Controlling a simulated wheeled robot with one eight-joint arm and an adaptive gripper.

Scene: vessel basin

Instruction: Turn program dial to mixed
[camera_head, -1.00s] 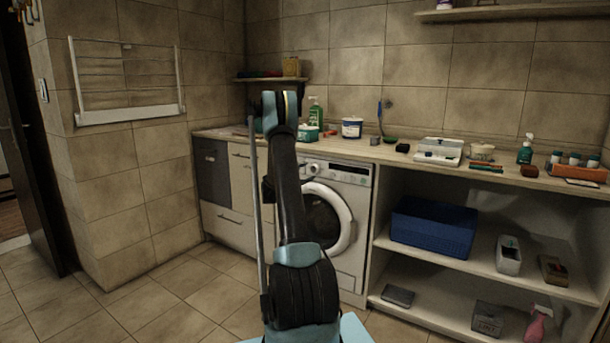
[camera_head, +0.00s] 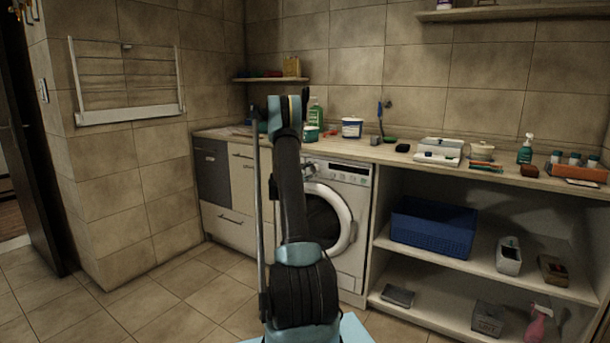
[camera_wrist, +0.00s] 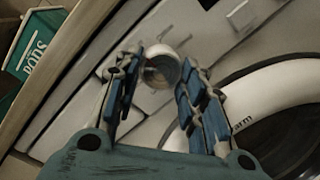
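The program dial (camera_wrist: 161,70) is a round silver-grey knob on the washing machine's pale front panel in the wrist view. My gripper (camera_wrist: 162,60) is open, with its two blue-padded fingers on either side of the dial. I cannot tell whether the fingers touch it. The dial's markings are not readable. In the head view the white washing machine (camera_head: 356,174) stands under the counter, and my arm covers part of its left side. The machine's round door (camera_wrist: 240,108) is at the right in the wrist view.
The counter (camera_head: 400,156) above the machine holds several containers and small items. A green box with lettering (camera_wrist: 38,45) shows at upper left in the wrist view. Open shelves with a blue basket (camera_head: 432,232) stand right of the machine. The floor at left is clear.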

